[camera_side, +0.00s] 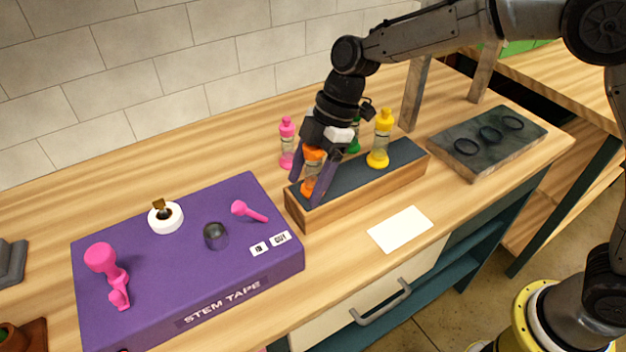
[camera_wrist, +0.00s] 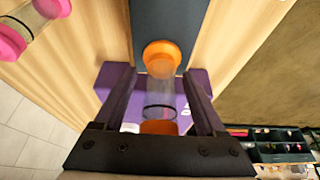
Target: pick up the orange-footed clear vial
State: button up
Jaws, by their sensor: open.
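The orange-footed clear vial (camera_side: 312,157) stands upright near the left end of a wooden block with a dark top (camera_side: 351,173). My gripper (camera_side: 307,189) is open and low over that end, with one purple-grey finger on each side of the vial. In the wrist view the vial (camera_wrist: 161,88) lies between the two open fingers (camera_wrist: 158,82), with an orange part at each end. I cannot tell whether either finger touches it. The fingers hide part of the vial in the side view.
A purple box (camera_side: 182,262) carries several items at left. A dark ring board (camera_side: 487,142) is at right.

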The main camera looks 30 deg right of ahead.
grip_shut()
